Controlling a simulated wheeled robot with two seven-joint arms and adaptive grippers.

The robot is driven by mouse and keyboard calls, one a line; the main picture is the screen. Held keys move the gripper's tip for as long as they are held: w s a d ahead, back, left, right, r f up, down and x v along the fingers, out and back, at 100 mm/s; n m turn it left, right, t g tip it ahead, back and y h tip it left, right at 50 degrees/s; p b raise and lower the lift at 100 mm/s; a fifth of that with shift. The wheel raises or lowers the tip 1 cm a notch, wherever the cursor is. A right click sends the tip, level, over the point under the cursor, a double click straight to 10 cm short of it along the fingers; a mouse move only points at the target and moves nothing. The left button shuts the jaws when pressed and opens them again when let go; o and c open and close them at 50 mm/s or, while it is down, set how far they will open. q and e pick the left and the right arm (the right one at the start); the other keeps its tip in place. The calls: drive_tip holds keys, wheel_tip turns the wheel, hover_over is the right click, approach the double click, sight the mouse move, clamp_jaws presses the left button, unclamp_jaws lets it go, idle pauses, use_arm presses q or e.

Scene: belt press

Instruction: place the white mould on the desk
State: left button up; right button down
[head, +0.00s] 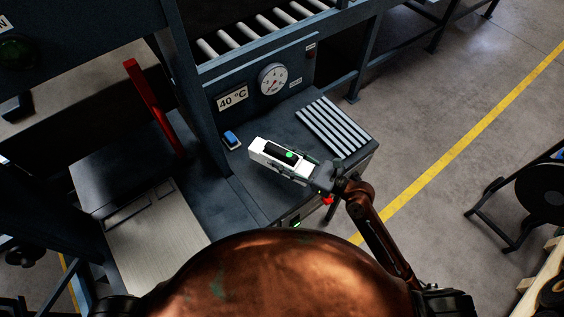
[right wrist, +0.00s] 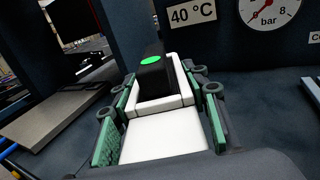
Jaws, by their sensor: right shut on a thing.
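The white mould (head: 262,158) is a white block with a black part on top that bears a green dot. My right gripper (head: 308,170) is shut on it, over the dark desk (head: 254,202). In the right wrist view the mould (right wrist: 165,142) sits between the green-padded fingers of the gripper (right wrist: 163,115), its black part standing at the far end. The underside of the mould is hidden, so I cannot tell whether it touches the desk. My left gripper is not in view.
A slatted metal rack (head: 333,127) lies on the desk to the right, and a blue-topped object (head: 231,138) stands to the left. Behind is a panel with a gauge (head: 272,79) and a "40 °C" label. A red lever (head: 152,100) rises at the left. Desk in front of the mould is clear.

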sight(311, 177)
drive_tip(key=shift+w+a+f+b, duration=0.15)
drive_tip(key=shift+w+a+f, duration=0.1)
drive_tip(key=shift+w+f, duration=0.35)
drive_tip(key=shift+w+a+f+b, duration=0.15)
drive_tip(key=shift+w+a+f, duration=0.1)
drive_tip(key=shift+w+f, duration=0.3)
drive_tip(key=shift+w+f+b, duration=0.1)
drive_tip(key=shift+f+b, duration=0.45)
drive_tip(key=shift+f, duration=1.3)
drive_tip(key=shift+a+f, duration=0.1)
drive_tip(key=c, duration=1.1)
unclamp_jaws()
drive_tip(key=shift+f, duration=0.2)
drive_tip(key=shift+c, duration=0.2)
drive_tip(key=shift+r, duration=0.25)
drive_tip(key=b+v, duration=0.1)
drive_tip(key=v, duration=0.4)
drive_tip(key=b+v, duration=0.1)
drive_tip(key=v, duration=0.5)
drive_tip(key=shift+f, duration=0.2)
drive_tip(key=shift+s+d+r+b, duration=0.15)
drive_tip(key=shift+s+d+b, duration=0.15)
drive_tip(key=shift+d, duration=0.2)
drive_tip(key=shift+w, duration=0.1)
